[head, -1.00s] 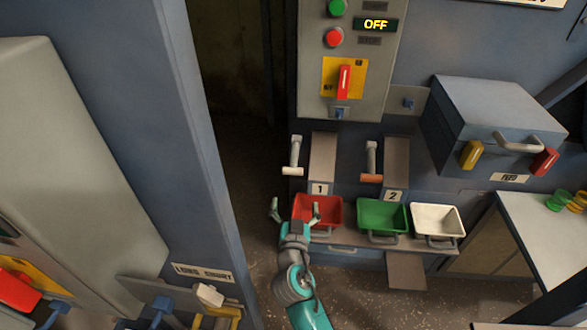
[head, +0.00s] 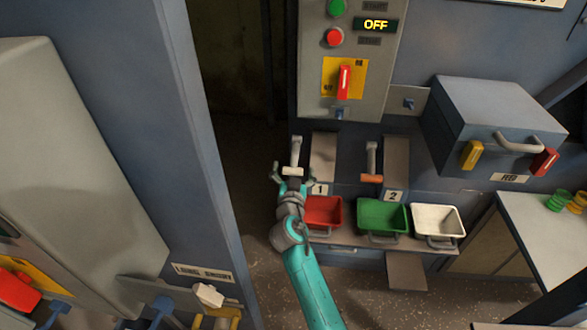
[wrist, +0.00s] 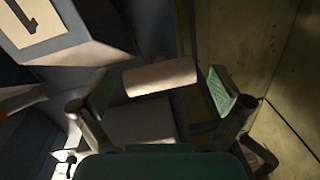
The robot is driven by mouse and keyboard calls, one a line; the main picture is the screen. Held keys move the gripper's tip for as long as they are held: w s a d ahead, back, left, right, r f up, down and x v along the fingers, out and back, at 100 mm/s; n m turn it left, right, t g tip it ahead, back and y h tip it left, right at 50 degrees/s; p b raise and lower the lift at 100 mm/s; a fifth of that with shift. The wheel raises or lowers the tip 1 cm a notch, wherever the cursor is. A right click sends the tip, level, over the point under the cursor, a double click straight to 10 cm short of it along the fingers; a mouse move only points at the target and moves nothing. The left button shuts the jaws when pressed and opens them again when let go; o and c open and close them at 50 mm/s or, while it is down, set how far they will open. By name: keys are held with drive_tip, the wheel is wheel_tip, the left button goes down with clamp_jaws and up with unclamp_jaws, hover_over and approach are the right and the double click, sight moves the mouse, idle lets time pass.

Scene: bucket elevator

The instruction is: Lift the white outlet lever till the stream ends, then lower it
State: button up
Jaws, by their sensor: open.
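The white outlet lever (head: 294,157) hangs beside chute 1, with a pale cross handle at its lower end. In the wrist view the handle (wrist: 161,77) lies crosswise between my two spread fingers, with gaps on both sides. My gripper (head: 289,171) is open around or just below the handle and holds nothing. In the head view its fingers stand on both sides of the lever's end; I cannot tell whether it touches. Chute 1 (head: 322,158) stands just to the right. I see no stream falling from it.
A red bin (head: 323,211) stands below chute 1, partly behind my arm. A green bin (head: 382,215) and a white bin (head: 437,220) stand to its right. An orange-handled lever (head: 371,160) hangs by chute 2. The panel display (head: 376,25) reads OFF. A blue-grey column (head: 190,130) stands left.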

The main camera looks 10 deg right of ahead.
drive_tip(key=shift+w, duration=0.25)
drive_tip(key=c, duration=1.5)
drive_tip(key=shift+r, duration=0.1)
